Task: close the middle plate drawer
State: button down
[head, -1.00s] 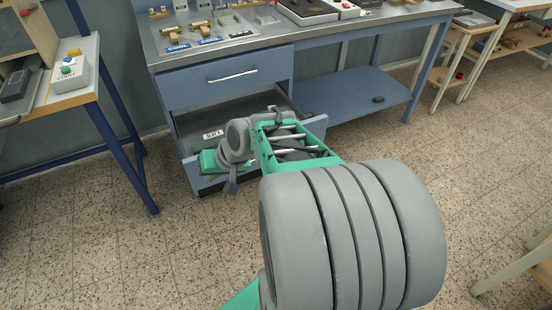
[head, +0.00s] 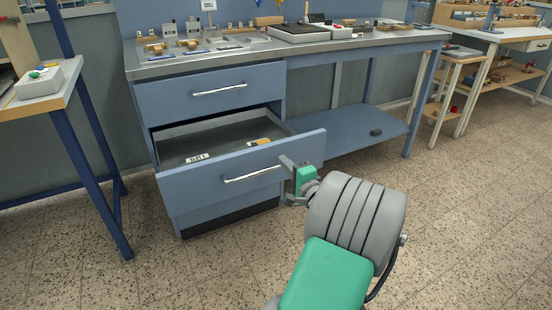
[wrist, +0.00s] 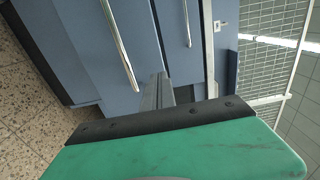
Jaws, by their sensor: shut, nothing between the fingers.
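Inside lie a white label (head: 197,158) and a small yellow-and-dark item (head: 260,141). My gripper (head: 288,178) is at the right part of the drawer front, right of the handle. Its fingers (wrist: 160,92) are shut and empty, pointing at the blue front in the wrist view. I cannot tell whether they touch it.
The upper drawer (head: 212,92) is shut. The bench top (head: 190,66) above holds brass tools and stands. An open lower shelf (head: 350,128) with a dark object lies to the right. A side table (head: 40,103) with a button box stands left. Speckled floor in front is clear.

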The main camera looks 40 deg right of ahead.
aim_at(271, 148)
jog(key=b+x, duration=0.1)
jog(key=x, duration=0.4)
jog(key=shift+f, duration=0.15)
jog(key=shift+w+d, duration=0.2)
jog(key=shift+w, duration=0.3)
jog(key=shift+w, duration=0.15)
